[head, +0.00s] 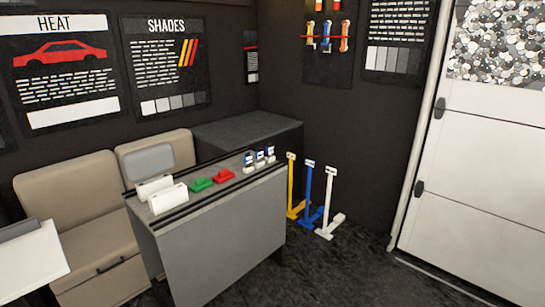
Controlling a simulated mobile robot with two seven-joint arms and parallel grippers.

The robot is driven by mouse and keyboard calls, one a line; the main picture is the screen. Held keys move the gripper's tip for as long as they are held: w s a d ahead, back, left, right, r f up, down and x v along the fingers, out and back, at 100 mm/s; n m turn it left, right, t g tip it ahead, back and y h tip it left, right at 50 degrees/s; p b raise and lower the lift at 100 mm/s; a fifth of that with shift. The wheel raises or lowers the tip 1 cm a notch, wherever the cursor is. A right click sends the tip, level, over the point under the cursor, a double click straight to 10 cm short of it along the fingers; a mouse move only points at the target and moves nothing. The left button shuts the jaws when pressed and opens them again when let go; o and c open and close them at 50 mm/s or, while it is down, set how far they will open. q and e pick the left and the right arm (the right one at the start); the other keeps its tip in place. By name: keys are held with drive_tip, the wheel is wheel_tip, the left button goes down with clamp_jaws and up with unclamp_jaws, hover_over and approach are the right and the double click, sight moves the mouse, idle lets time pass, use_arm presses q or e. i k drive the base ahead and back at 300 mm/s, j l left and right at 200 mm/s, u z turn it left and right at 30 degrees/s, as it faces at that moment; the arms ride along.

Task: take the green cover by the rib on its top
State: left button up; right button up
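The green cover (200,184) lies on top of a grey counter (215,240), near the middle of its surface. A raised part shows on its top, but it is too small to make out the rib clearly. A red cover (223,175) lies just to its right. Neither of my grippers is in the head view, and nothing is touching the green cover.
White blocks (168,198) stand left of the green cover; small blue-and-white items (259,158) stand at the counter's right end. Yellow, blue and white stands (329,226) are on the floor to the right. Beige seats (75,205) are behind left. A white panel (28,262) is lower left.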

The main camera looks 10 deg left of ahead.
sight(202, 183)
drive_tip(key=i+u, duration=0.15)
drive_tip(key=i, duration=0.35)
drive_tip(key=i+l+u, duration=0.2)
drive_tip(key=i, duration=0.3)
drive_tip(key=i+l+u, duration=0.15)
drive_tip(key=i, duration=0.35)
